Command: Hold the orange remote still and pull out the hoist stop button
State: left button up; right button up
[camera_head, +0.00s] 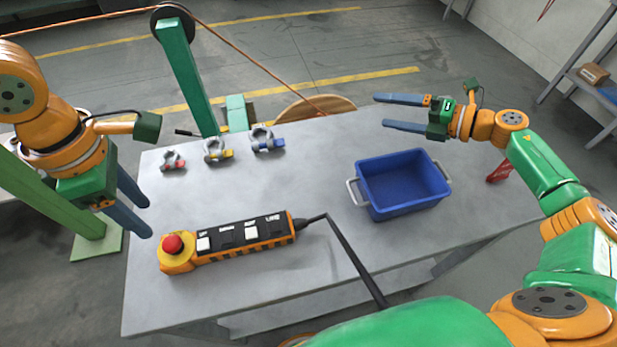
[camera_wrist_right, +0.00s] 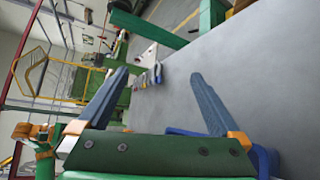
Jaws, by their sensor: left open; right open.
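The orange remote (camera_head: 245,243) lies on the grey table near its front left, with a black face and several black and white buttons. Its red hoist stop button (camera_head: 172,243) sits on a yellow collar at the remote's left end. A black cable leaves the right end. My left gripper (camera_head: 140,218) is open and empty, pointing down just behind and left of the stop button, apart from it.
A blue bin (camera_head: 402,183) with grey handles stands right of the table's middle. Three shackles with red (camera_head: 173,161), yellow (camera_head: 218,150) and blue (camera_head: 267,140) pins stand at the back left. A red object (camera_head: 500,171) is at the right edge. The table's middle is clear.

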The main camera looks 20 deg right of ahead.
jog(key=s+a+f+n+g+y, duration=0.1)
jog(key=s+a+n+g+y, duration=0.1)
jog(key=a+n, duration=0.4)
jog(key=s+a+f+n+g+y, duration=0.15)
jog(key=a+n, duration=0.25)
jog(key=a, duration=0.4)
jog(key=n+g+y, duration=0.2)
jog(key=n+g, duration=0.4)
jog(key=n, duration=0.4)
send_over(277, 225)
jog(key=w+d, duration=0.4)
jog(key=w, duration=0.1)
jog(key=s+f+n, duration=0.1)
jog(key=s+a+f+n+g+h, duration=0.1)
jog(key=n, duration=0.1)
jog(key=shift+s+a+f, duration=0.1)
jog(key=shift+s+a, duration=0.1)
jog(key=shift+s, duration=0.15)
jog(key=s+f, duration=0.1)
jog(key=s+f+h, duration=0.1)
jog(key=f, duration=0.1)
jog(key=shift+d, duration=0.4)
jog(key=x, duration=0.6)
jog(key=shift+w+a+f, duration=0.1)
jog(key=shift+a+f, duration=0.05)
jog(key=shift+a, duration=0.15)
jog(key=shift+d, duration=0.1)
